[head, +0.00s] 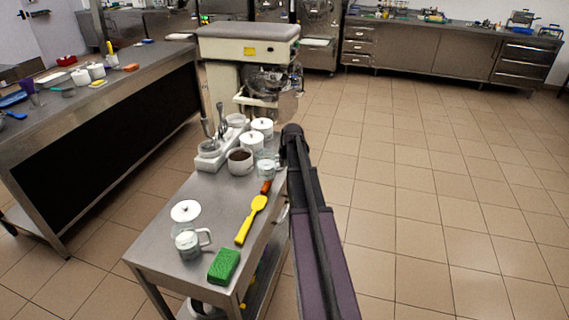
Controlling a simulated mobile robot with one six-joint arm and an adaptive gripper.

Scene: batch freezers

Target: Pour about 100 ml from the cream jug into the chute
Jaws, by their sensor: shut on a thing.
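A clear glass jug (190,242) with a side handle and whitish contents stands at the near left of the steel cart. A round white lid or disc (186,211) shows just behind it. A smaller clear vessel (267,168) stands or is held beside my arm at the cart's right edge. I cannot tell which of these is the cream jug. My dark arm reaches up from the bottom to the cart's right side. My gripper is hidden beyond the arm's far end, so its fingers and what they hold do not show. I cannot make out the chute.
A yellow spatula (250,220) and a green sponge (223,266) lie on the cart (205,195). White lidded pots (262,127) and a brown-filled pot (240,161) crowd its far end. The floor at right is clear.

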